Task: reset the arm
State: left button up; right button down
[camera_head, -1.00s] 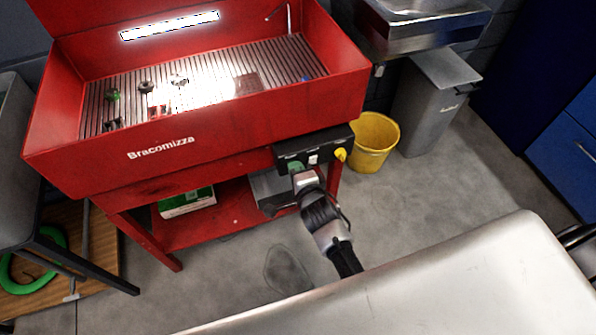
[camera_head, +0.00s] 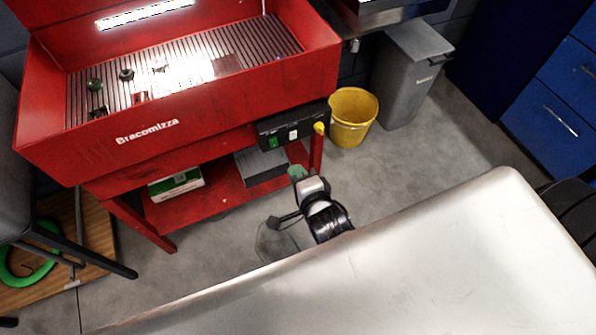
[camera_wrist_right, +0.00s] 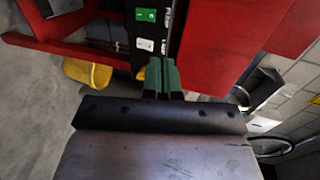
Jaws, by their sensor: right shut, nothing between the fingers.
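My right gripper (camera_head: 297,172) is in front of the red parts washer (camera_head: 200,115), below and in front of its black control box (camera_head: 292,127). Its green fingers are shut with nothing between them. In the right wrist view the closed fingers (camera_wrist_right: 161,76) point toward the control box (camera_wrist_right: 150,30), apart from it as far as I can see. The box carries a green switch and a white switch, and a yellow knob shows at its right end in the head view. My left gripper is not in view.
A yellow bucket (camera_head: 352,117) and a grey bin (camera_head: 412,75) stand right of the washer. Blue drawers (camera_head: 560,110) are at the far right. Grey floor is clear between washer and bucket.

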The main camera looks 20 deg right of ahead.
jog(key=shift+s, duration=0.2)
dwell(0.5)
jog(key=s+f+n+g+p, duration=0.35)
jog(key=s+f+n, duration=0.3)
jog(key=f, duration=0.35)
jog(key=s+f+n+g+p, duration=0.3)
jog(key=s+f+n+g, duration=0.2)
jog(key=s+f, duration=0.45)
jog(key=s+d+f+n+g+p, duration=0.1)
jog(key=s+d+f+n+g, duration=0.2)
jog(key=s, duration=0.6)
jog(key=s+d+f+n+g+p, duration=0.1)
jog(key=s+d+f+n+g, duration=0.2)
jog(key=s, duration=0.6)
notch_tip(320, 180, down, 3)
jog(key=d+n, duration=0.2)
jog(key=shift+s+n+h+p, duration=0.3)
jog(key=shift+s+n+p, duration=0.05)
jog(key=shift+s, duration=0.05)
jog(key=shift+r, duration=0.1)
